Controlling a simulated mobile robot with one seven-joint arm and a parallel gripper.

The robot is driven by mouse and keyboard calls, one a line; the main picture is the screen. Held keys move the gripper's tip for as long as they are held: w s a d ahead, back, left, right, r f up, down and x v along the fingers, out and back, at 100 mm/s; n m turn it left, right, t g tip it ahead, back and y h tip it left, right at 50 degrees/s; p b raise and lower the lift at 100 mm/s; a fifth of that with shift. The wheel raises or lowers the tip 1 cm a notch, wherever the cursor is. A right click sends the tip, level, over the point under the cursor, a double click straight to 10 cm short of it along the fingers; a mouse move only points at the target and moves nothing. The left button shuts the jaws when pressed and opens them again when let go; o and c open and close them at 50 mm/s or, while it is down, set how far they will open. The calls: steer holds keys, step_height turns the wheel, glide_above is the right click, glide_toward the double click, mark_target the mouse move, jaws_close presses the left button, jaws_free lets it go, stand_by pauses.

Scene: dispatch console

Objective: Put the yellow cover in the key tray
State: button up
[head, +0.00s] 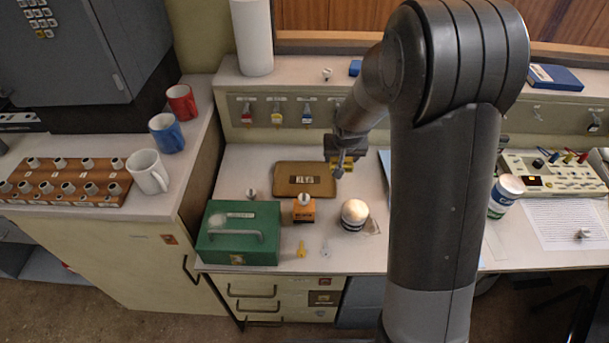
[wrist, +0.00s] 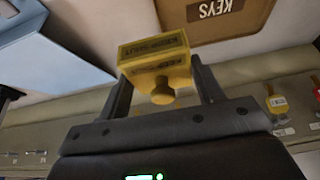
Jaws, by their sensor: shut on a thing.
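The yellow cover (wrist: 155,52) is a small block with dark lettering and a round knob. My gripper (wrist: 163,80) is shut on it, one finger on each side. In the head view the cover (head: 345,162) and my gripper (head: 341,168) are just right of the key tray, seemingly above the desk.
A green cash box (head: 226,250), an orange box (head: 304,213) and a round-topped jar (head: 354,217) stand in front of the tray. Two keys lie near the desk's front edge. Hooks with coloured tags line the back panel (head: 262,116). A blue object (wrist: 50,55) shows in the wrist view.

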steer(key=w+a+f, duration=0.1)
steer(key=a+f, duration=0.1)
steer(key=a, duration=0.1)
steer(key=w+a+f, duration=0.1)
steer(key=a+f, duration=0.1)
steer(key=a, duration=0.2)
steer(key=w+a+f, duration=0.1)
steer(key=a+f, duration=0.1)
steer(key=a, duration=0.1)
steer(key=shift+a+f, duration=0.2)
steer(key=shift+f, duration=2.05)
steer(key=shift+f, duration=0.1)
steer(key=o, duration=1)
steer(key=shift+c, duration=0.2)
